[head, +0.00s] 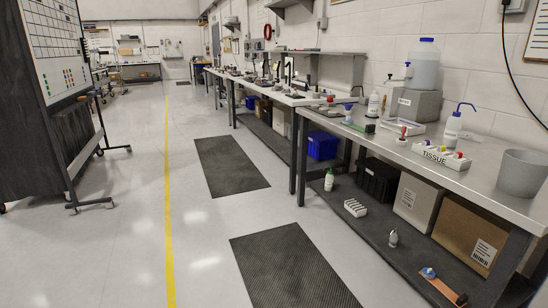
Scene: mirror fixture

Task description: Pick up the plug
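I cannot make out a plug for certain. A small grey object (393,238) stands on the lower shelf of the near bench; it is too small to tell what it is. A black cable (508,60) hangs down the wall from a small wall box (515,6) at the top right; whether a plug sits there is unclear. Several small items, some with red parts (402,135), lie on the benchtop and are too small to name. My gripper is not in view.
The metal bench (490,190) runs along the right wall, with a grey bucket (522,172), a tissue box (440,157) and bottles on it. A whiteboard stand (85,130) is at left. The floor between is clear, with dark mats (290,270).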

